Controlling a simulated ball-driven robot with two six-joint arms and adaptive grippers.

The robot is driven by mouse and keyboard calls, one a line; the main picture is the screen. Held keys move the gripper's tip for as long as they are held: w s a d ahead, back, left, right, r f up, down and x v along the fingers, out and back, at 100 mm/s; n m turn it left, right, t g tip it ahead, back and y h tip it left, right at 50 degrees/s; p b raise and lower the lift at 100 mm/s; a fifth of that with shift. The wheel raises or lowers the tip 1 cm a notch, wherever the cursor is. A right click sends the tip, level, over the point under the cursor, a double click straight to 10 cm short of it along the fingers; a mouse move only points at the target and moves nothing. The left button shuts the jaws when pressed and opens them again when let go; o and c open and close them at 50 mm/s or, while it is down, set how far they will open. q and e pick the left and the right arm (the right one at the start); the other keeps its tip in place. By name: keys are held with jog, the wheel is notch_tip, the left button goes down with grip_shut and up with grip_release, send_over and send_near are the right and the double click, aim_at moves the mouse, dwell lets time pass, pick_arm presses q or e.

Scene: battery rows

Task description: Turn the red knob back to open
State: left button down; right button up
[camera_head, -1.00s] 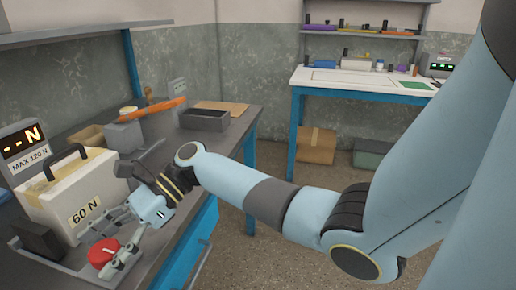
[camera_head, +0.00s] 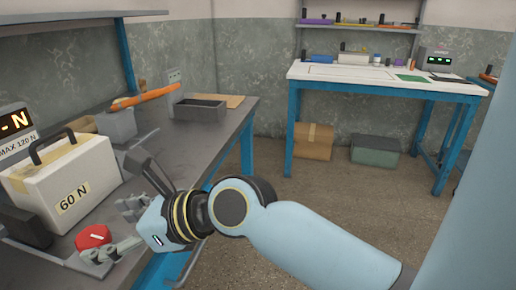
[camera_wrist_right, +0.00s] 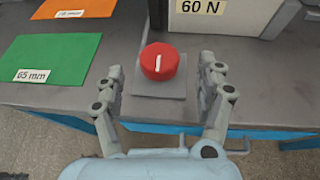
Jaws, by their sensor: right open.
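The red knob (camera_wrist_right: 160,62) has a white line across its top and sits on a grey square plate (camera_wrist_right: 160,83) at the bench's front edge. In the wrist view the line points straight away from me. In the head view the knob (camera_head: 94,236) is at lower left, in front of a white box marked 60 N (camera_head: 70,182). My right gripper (camera_wrist_right: 168,82) is open, one finger on either side of the knob, with gaps on both sides. It also shows in the head view (camera_head: 112,228), just beside the knob. My left gripper is out of view.
Orange (camera_wrist_right: 75,8) and green (camera_wrist_right: 58,58) cards lie left of the knob in the wrist view. A display reading N (camera_head: 15,120) stands behind the white box. A grey tray (camera_head: 200,107) and an orange-handled tool (camera_head: 145,96) are farther along the bench.

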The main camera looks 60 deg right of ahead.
jog(key=p+v, duration=0.1)
jog(key=v, duration=0.5)
jog(key=s+d+f+n+g+h, duration=0.25)
jog(key=s+f+n, duration=0.2)
jog(key=n, duration=0.65)
jog(key=s+d+f+n+g+h, duration=0.25)
jog(key=s+n+g, duration=0.2)
jog(key=n, duration=0.75)
jog(key=s+d+f+n+g+h+b, duration=0.1)
jog(key=s+d+f+n, duration=0.1)
jog(key=f+n, duration=0.2)
jog(key=s+d+f+n+g, duration=0.1)
jog(key=s+d+f+n, duration=0.1)
jog(key=f, duration=0.9)
jog(key=shift+s+d+n+g+h+b, duration=0.35)
jog(key=shift+s+n, duration=0.35)
jog(key=shift+n, duration=0.5)
jog(key=shift+w, duration=0.1)
